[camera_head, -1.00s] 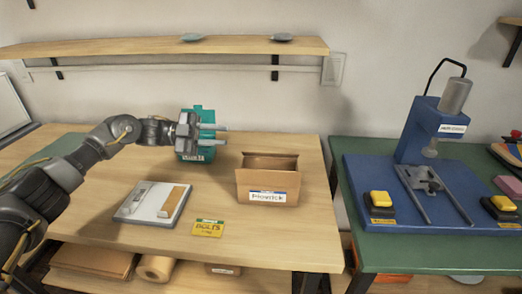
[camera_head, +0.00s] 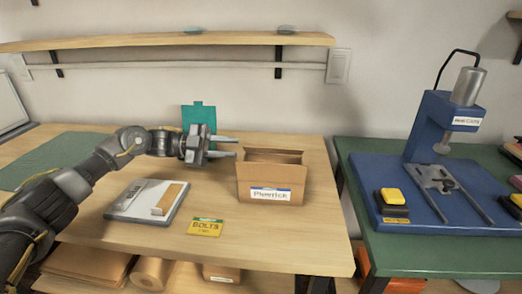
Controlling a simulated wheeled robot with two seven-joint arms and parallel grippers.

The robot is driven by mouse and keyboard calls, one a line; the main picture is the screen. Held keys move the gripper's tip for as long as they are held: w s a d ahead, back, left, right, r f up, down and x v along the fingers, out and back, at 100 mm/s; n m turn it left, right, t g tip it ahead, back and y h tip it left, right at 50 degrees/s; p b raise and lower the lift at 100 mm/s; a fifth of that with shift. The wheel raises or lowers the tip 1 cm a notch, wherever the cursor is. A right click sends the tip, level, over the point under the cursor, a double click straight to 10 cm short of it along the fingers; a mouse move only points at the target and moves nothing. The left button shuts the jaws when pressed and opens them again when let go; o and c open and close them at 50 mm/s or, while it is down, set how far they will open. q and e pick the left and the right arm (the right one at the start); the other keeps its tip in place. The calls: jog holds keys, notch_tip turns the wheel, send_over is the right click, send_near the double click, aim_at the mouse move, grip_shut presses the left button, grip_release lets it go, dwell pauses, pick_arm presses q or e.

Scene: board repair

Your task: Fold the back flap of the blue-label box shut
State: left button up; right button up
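The blue-label box (camera_head: 250,180) is a brown cardboard carton on the wooden table, with a white and blue label (camera_head: 270,195) on its front. Its top is open, and the back flap (camera_head: 276,155) stands up behind the front edge. My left gripper (camera_head: 235,147) is open and empty, its two fingers pointing right. In the picture its fingertips reach the box's upper left edge; I cannot tell whether they touch it. My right gripper is out of view.
A teal box (camera_head: 198,116) with its lid up stands behind my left gripper. A grey tray (camera_head: 130,207) and a yellow bolts card (camera_head: 205,228) lie in front. A blue press (camera_head: 425,140) stands on the green table at right. A wall shelf (camera_head: 160,42) hangs above.

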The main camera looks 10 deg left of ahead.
aim_at(260, 148)
pick_arm(q)
jog(key=d, duration=0.9)
jog(key=shift+c, duration=0.3)
grip_shut()
